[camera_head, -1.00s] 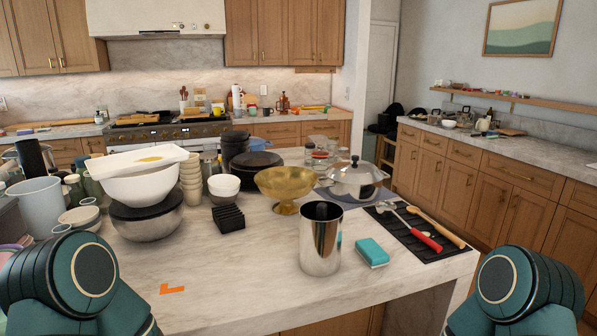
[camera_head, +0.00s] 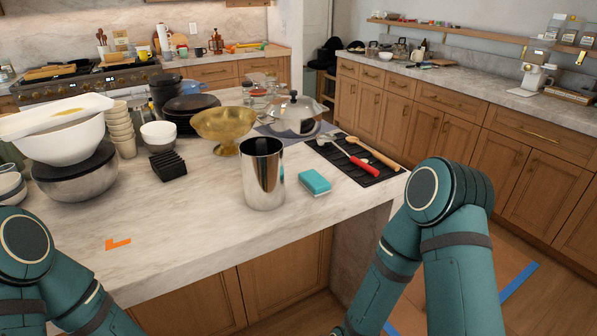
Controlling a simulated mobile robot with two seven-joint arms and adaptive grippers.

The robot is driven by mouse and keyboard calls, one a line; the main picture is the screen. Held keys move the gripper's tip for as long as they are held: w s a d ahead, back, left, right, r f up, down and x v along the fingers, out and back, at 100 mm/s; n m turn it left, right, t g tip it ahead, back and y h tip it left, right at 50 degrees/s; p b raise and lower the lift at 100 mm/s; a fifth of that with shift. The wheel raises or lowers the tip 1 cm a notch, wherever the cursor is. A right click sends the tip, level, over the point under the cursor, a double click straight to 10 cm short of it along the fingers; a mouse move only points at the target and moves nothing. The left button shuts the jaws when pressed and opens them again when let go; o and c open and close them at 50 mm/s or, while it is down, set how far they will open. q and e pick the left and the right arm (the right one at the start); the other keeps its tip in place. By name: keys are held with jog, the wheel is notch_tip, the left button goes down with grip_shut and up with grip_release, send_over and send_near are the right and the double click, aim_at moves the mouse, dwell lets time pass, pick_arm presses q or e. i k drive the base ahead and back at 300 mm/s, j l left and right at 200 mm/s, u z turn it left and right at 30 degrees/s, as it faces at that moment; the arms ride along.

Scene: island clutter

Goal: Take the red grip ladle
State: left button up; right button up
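The ladle with the red grip (camera_head: 363,168) lies on a black ribbed mat (camera_head: 389,174) near the right end of the marble island, its metal end pointing back and left. A wooden-handled utensil (camera_head: 375,153) lies beside it on the right. My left arm is at the lower left and my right arm at the lower right, in front of the island's right end. Neither gripper shows; both are outside the picture.
A steel cylinder (camera_head: 263,178) and a teal sponge (camera_head: 315,182) stand left of the mat. A lidded pot (camera_head: 294,116) and a gold bowl (camera_head: 224,126) are behind. Bowls and cups crowd the left. The island's front (camera_head: 180,240) is mostly clear.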

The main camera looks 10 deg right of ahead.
aim_at(326, 140)
jog(key=i+l+u, duration=0.1)
jog(key=l, duration=0.3)
jog(key=i+l, duration=0.15)
jog(key=l, duration=0.25)
jog(key=i+l+u, duration=0.15)
jog(key=l, duration=0.25)
jog(key=i+l+u, duration=0.1)
jog(key=l, duration=0.35)
jog(key=i+l, duration=0.1)
jog(key=l, duration=0.3)
jog(key=u, duration=0.05)
